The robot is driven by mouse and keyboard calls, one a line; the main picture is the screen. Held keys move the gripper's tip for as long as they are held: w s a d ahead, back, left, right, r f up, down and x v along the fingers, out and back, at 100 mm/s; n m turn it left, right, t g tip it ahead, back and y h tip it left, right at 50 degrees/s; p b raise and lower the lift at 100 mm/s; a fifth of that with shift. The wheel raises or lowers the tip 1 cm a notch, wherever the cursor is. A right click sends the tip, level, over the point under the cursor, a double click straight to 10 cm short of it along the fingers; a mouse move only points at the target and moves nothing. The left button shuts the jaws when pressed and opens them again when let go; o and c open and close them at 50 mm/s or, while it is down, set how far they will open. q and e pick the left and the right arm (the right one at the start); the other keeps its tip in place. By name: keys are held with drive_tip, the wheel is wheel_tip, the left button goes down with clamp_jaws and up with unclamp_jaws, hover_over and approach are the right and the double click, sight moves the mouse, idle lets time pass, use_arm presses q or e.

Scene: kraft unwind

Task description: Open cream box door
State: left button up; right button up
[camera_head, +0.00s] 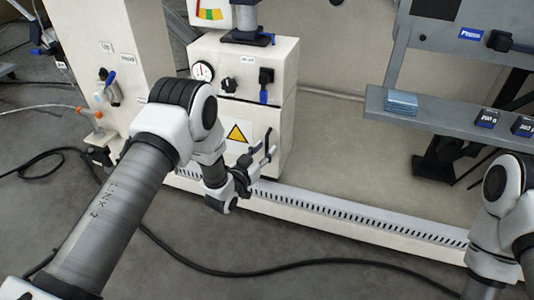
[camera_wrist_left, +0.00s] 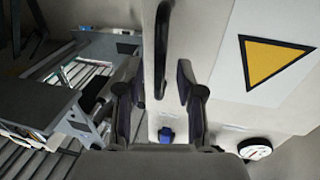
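The cream box (camera_head: 240,55) stands left of centre in the head view, with a yellow warning triangle (camera_head: 238,133) on its lower front door. The triangle also shows in the left wrist view (camera_wrist_left: 271,62). A dark upright bar handle (camera_wrist_left: 161,50) is on the door in the wrist view. My left gripper (camera_head: 262,158) is open in front of the door's right side. In the wrist view its fingers (camera_wrist_left: 158,92) are spread, one on each side of the handle's lower end; contact cannot be told. The door looks shut. My right gripper is out of view.
A gauge (camera_head: 203,71) and switches (camera_head: 265,85) are above the door. A slotted cream rail (camera_head: 350,219) runs along the floor in front. A grey shelf (camera_head: 440,108) with labelled weights is at right. A black cable (camera_head: 290,264) lies on the floor.

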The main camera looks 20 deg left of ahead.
use_arm(q)
drive_tip(key=shift+x, duration=1)
clamp_jaws()
drive_tip(key=shift+s, duration=0.1)
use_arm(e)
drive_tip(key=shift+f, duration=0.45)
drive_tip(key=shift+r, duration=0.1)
